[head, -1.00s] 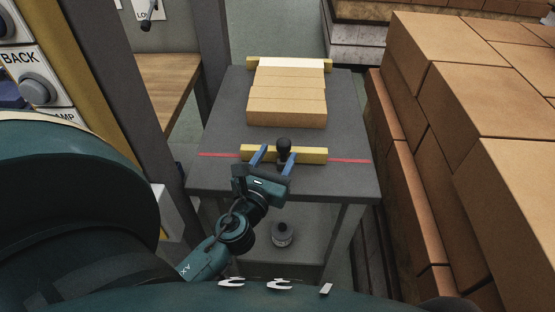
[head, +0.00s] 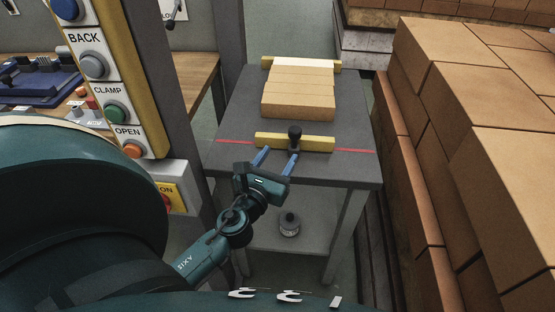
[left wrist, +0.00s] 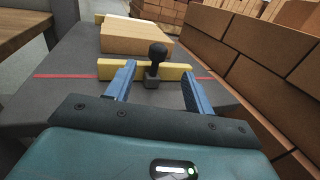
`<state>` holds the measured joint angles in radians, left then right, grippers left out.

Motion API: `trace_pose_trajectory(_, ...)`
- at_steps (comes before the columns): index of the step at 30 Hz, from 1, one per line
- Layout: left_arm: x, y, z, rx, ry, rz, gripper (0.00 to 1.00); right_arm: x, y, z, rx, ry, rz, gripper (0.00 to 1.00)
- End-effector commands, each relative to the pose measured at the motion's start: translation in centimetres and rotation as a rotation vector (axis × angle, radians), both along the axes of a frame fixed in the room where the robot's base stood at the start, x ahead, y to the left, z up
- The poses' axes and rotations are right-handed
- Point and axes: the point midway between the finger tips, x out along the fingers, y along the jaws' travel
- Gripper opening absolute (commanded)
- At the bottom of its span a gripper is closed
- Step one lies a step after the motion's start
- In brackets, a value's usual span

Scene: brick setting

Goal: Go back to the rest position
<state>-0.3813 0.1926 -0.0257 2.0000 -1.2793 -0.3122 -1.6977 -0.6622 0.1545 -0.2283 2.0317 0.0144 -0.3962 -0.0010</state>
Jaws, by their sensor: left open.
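My left gripper (head: 275,160) is open, with its two blue fingers pointing at a black knob (head: 295,137) on a yellow bar (head: 267,141). In the head view the fingers stop short of the knob. In the left wrist view the knob (left wrist: 157,58) stands between the fingers (left wrist: 157,88), farther out, with nothing held. The bar lies across the dark grey table (head: 355,165) on a red line. My right gripper is not in view.
A row of tan bricks (head: 298,100) lies behind the bar, against another yellow bar. A big brick stack (head: 490,110) rises close on the right. A button panel (head: 112,85) stands on the left. A dark round object (head: 289,225) sits on the lower shelf.

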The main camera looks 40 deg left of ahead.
Motion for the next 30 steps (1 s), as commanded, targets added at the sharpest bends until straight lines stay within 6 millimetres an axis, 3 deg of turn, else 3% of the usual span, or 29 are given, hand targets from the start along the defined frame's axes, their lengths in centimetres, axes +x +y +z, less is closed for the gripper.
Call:
trace_pose_trajectory(14,0.0,0.0,0.0,-0.002,0.000,0.000,0.53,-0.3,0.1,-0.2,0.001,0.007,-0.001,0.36)
trace_pose_trajectory(17,-0.3,-0.3,-0.5,-0.073,0.004,-0.003,0.53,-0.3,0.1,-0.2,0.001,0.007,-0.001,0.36)
trace_pose_trajectory(20,-1.0,-1.2,-2.2,-0.319,0.016,-0.006,0.53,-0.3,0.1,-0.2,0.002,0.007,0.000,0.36)
trace_pose_trajectory(23,-2.6,-2.8,-4.9,-0.739,0.041,0.015,0.53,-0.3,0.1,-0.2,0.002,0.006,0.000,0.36)
trace_pose_trajectory(30,-8.0,-8.8,-11.4,-1.923,0.118,0.291,0.53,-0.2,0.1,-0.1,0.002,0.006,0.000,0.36)
